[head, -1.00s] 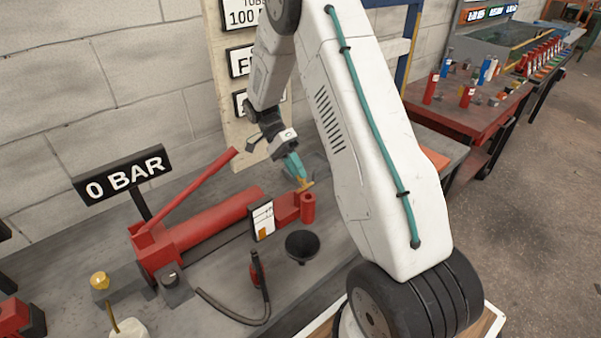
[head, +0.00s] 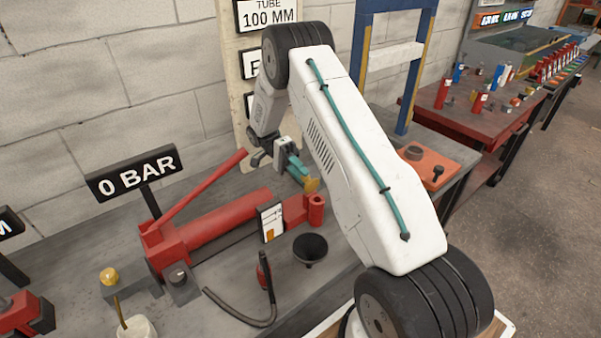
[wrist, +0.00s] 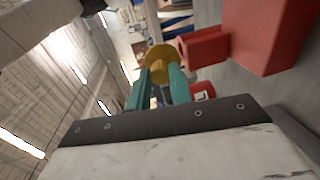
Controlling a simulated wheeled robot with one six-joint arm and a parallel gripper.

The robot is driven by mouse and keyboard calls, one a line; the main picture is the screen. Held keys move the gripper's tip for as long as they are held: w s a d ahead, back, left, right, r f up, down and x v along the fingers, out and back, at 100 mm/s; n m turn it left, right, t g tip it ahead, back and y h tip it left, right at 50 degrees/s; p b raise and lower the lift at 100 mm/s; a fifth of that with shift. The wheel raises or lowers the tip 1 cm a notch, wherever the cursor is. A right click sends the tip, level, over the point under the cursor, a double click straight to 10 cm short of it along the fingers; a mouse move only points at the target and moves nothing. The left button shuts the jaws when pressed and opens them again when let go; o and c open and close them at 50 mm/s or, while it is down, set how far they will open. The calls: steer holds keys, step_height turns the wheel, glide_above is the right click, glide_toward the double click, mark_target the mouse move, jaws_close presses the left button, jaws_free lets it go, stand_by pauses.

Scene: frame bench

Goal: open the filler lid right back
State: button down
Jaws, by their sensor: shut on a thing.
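The filler lid (head: 311,185) is a small brass-yellow disc at the right end of the red pump (head: 225,218). In the head view it stands tilted up, just above the red block with its round upright socket (head: 316,210). My gripper (head: 300,172) has teal fingers and is shut on the lid from above and left. The wrist view shows the disc (wrist: 160,62) with its raised middle between the fingertips of my gripper (wrist: 162,78). Whether the lid touches the pump at its hinge is hidden.
A gauge card (head: 271,222) stands in front of the pump. A black funnel (head: 310,248) and a black hose (head: 245,318) lie nearer on the grey bench. The red handle (head: 205,187) slants up on the left. The board with signs (head: 232,90) stands behind my gripper.

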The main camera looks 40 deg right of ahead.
steer(key=shift+s+f, duration=0.1)
steer(key=shift+f, duration=0.05)
steer(key=c, duration=1.3)
jaws_free()
steer(key=shift+o, duration=0.2)
